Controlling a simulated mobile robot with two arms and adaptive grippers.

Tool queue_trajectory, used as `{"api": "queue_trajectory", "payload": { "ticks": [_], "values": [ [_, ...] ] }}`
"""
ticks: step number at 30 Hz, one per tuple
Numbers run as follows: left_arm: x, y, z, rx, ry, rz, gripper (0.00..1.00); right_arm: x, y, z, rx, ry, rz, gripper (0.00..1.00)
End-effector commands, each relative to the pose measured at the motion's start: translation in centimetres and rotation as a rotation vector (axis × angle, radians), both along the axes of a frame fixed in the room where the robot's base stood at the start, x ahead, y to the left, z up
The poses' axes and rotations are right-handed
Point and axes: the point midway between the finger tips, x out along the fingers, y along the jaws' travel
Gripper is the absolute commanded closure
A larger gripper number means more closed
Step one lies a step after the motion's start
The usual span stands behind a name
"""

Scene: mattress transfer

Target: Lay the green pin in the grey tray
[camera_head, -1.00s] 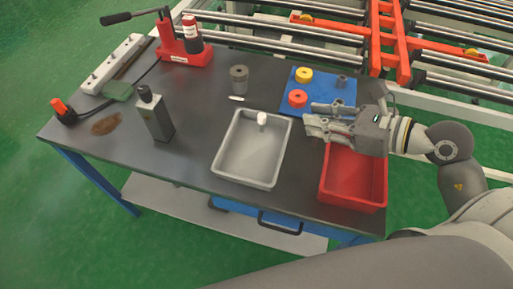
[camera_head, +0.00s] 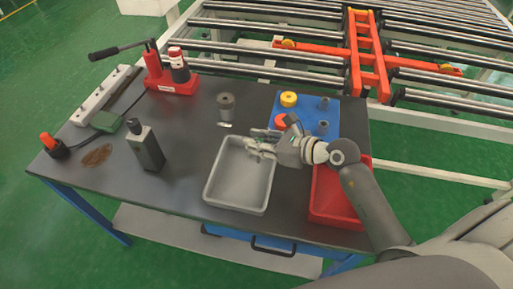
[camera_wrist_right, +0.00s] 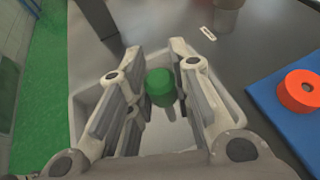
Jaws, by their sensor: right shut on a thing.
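The green pin (camera_wrist_right: 160,85) stands out between the two fingers of my right gripper (camera_wrist_right: 160,90) in the right wrist view. The fingers are shut on it, and its lower part is partly hidden. In the head view my right gripper (camera_head: 255,146) is over the far right part of the grey tray (camera_head: 212,190). The pin cannot be made out there. The tray's near floor looks empty. The tray also shows under the fingers in the right wrist view. My left gripper is not in view.
A red bin (camera_head: 330,205) stands right of the tray, partly under my right arm. Behind is a blue mat (camera_head: 307,110) with a yellow ring (camera_head: 289,98), a red ring and grey pegs. A grey bottle (camera_head: 147,150) stands left; a grey cylinder (camera_head: 226,106) stands behind.

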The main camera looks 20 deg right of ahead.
Motion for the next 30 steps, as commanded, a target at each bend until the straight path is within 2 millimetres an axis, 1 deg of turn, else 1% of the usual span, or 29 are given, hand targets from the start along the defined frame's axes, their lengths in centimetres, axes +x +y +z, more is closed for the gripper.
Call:
{"api": "queue_trajectory", "payload": {
  "ticks": [3, 6, 9, 18, 22, 23, 27, 30],
  "values": [
    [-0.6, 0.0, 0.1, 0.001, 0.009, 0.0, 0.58, 0.6, 0.4, -0.9, 0.002, 0.001, 0.0, 1.0],
    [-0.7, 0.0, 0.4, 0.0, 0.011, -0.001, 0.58, 0.4, 0.4, -2.4, 0.003, 0.004, -0.001, 1.0],
    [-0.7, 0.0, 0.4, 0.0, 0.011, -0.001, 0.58, 0.5, 0.3, -3.4, 0.003, 0.001, -0.001, 1.0],
    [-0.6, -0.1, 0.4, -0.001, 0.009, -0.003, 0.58, 0.5, 0.3, -3.7, 0.001, -0.001, 0.0, 1.0],
    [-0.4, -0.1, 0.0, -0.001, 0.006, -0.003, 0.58, 0.5, 0.3, -4.2, 0.0, 0.0, 0.001, 1.0],
    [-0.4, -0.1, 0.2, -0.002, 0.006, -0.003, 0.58, 0.5, 0.3, -4.0, 0.0, 0.0, 0.001, 0.76],
    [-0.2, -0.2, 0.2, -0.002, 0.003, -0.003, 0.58, 0.5, 0.3, -4.0, 0.0, 0.0, 0.001, 0.58],
    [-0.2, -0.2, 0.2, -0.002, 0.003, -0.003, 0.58, 0.5, 0.3, -4.0, 0.001, -0.001, 0.001, 0.58]
  ]
}}
